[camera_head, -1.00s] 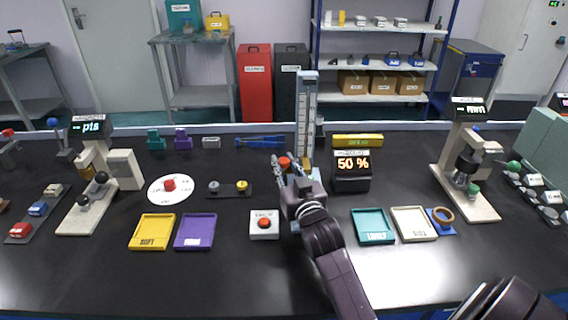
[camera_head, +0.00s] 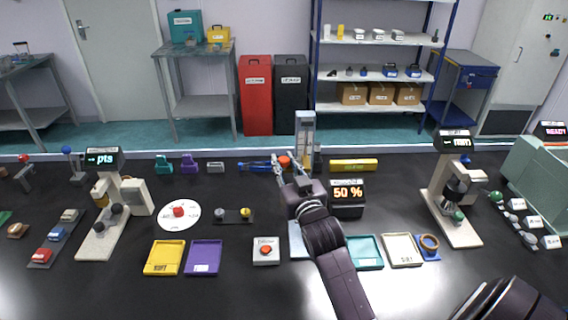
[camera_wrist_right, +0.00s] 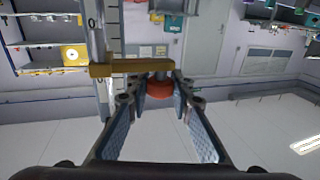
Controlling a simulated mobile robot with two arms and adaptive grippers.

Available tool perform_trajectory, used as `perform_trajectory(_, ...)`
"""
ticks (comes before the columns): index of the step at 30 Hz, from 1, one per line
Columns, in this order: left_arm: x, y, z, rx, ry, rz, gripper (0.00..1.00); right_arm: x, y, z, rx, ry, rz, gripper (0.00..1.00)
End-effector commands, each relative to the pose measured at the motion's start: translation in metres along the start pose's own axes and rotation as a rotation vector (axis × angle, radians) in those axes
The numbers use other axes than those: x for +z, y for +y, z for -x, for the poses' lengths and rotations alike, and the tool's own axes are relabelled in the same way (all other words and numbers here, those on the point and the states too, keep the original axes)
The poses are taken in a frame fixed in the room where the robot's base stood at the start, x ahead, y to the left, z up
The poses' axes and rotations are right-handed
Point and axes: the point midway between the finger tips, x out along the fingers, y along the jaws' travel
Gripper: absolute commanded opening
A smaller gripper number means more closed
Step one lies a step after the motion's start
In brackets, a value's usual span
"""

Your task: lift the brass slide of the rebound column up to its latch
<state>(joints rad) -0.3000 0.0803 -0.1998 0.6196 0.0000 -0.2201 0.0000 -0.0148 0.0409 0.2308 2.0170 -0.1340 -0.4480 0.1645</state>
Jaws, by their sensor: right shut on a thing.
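The rebound column (camera_head: 304,124) stands upright near the back of the black bench in the head view. Its scale post also shows at the left of the wrist view (camera_wrist_right: 98,40). The brass slide (camera_wrist_right: 125,68) is a level bar reaching from the post, with a red knob (camera_wrist_right: 160,88) at its free end. My right gripper (camera_head: 285,168) is shut on the slide at the red knob, with its fingers on either side. The knob is part-way up the column, clearly below its top. Fingers and knob hide most of the slide in the head view.
A display reading 50 % (camera_head: 348,191) stands just right of my right gripper. A yellow block (camera_head: 353,165) lies behind it. A red-button box (camera_head: 266,251), a yellow tray (camera_head: 164,258) and a purple tray (camera_head: 203,258) are in front to the left.

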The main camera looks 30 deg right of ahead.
Motion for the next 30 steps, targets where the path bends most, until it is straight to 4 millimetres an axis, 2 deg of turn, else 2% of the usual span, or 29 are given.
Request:
perform_trajectory(1,-0.002,0.000,0.023,0.000,0.000,0.000,0.40,-0.024,0.000,0.000,0.000,0.001,-0.001,0.00)
perform_trajectory(6,-0.005,-0.001,0.054,0.000,0.001,0.000,0.40,-0.059,0.000,0.000,0.000,0.002,0.000,0.00)
perform_trajectory(10,-0.007,-0.001,0.071,0.000,0.001,0.000,0.40,-0.078,0.000,0.000,0.000,0.002,0.000,0.00)
perform_trajectory(16,-0.008,-0.001,0.082,0.000,0.001,0.000,0.40,-0.091,0.000,0.000,0.000,0.002,0.000,0.00)
perform_trajectory(28,-0.009,-0.001,0.082,0.001,0.002,0.000,0.40,-0.094,0.000,0.000,0.000,0.010,0.000,0.00)
perform_trajectory(29,-0.009,-0.001,0.082,0.001,0.002,0.000,0.40,-0.095,0.000,0.000,0.000,0.010,0.000,0.24)
perform_trajectory(30,-0.009,-0.001,0.082,0.001,0.002,0.000,0.40,-0.095,0.000,0.000,0.000,0.011,0.000,0.29)
